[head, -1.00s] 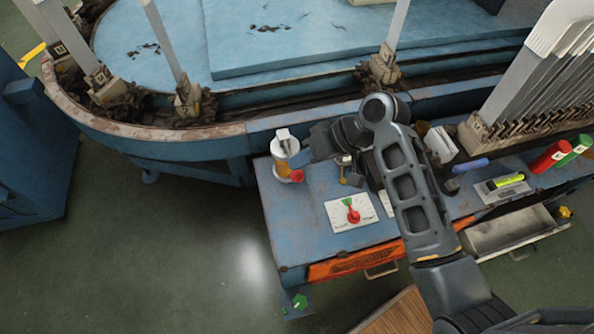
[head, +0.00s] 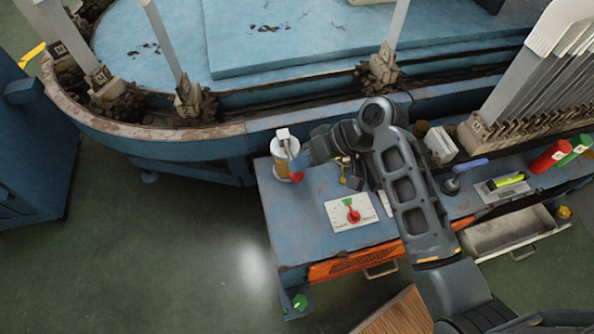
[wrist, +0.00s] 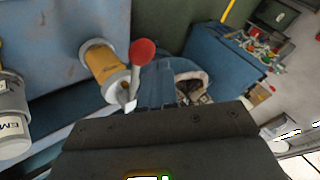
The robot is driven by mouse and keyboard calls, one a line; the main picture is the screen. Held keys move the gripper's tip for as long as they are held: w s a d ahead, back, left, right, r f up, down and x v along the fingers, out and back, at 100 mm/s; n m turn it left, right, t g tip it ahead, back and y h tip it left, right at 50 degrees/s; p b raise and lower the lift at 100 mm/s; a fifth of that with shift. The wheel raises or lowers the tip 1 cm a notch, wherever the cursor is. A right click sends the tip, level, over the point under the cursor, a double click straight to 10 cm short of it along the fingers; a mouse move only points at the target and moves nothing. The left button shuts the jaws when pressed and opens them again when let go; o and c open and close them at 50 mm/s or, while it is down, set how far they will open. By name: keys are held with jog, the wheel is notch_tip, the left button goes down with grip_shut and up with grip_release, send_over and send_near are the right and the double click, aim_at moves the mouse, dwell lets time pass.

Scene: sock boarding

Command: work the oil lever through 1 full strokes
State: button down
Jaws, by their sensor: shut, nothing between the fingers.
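The oiler (head: 281,160) stands on the left end of the blue bench, with an amber body and a pale top. Its lever ends in a red knob (head: 297,177), low on the oiler's right side. In the wrist view the amber oiler (wrist: 103,63) lies at upper left, with the red knob (wrist: 143,51) beside it on a pale arm. My gripper (head: 308,157) is shut and empty, just right of the oiler and close to the knob. In the wrist view my gripper's dark body fills the bottom; contact with the lever cannot be told.
A white dial card (head: 352,212) with a red and green pointer lies on the bench in front. An open metal drawer (head: 515,232) juts out at right. Red and green cylinders (head: 549,156) lie farther right. The large blue machine (head: 200,147) rises behind the bench.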

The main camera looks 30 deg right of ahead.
aim_at(303, 175)
jog(key=shift+s+a+f+b, duration=0.15)
jog(key=shift+f+b, duration=0.35)
jog(key=shift+f, duration=0.65)
jog(key=shift+s+d+f+b, duration=0.1)
jog(key=shift+f+b, duration=0.4)
jog(key=shift+f, duration=0.6)
dwell(1.9)
jog(key=shift+r, duration=0.1)
dwell(0.4)
jog(key=shift+w+r+p, duration=0.2)
jog(key=shift+r+p, duration=1.1)
jog(key=shift+r, duration=0.05)
jog(key=shift+w+r+p, duration=0.15)
jog(key=shift+r+p, duration=1.15)
jog(key=shift+w+r+p, duration=0.15)
jog(key=shift+r+p, duration=1)
jog(key=shift+r, duration=0.1)
jog(key=shift+w+r+p, duration=0.1)
jog(key=shift+r+p, duration=1.05)
jog(key=shift+r, duration=0.05)
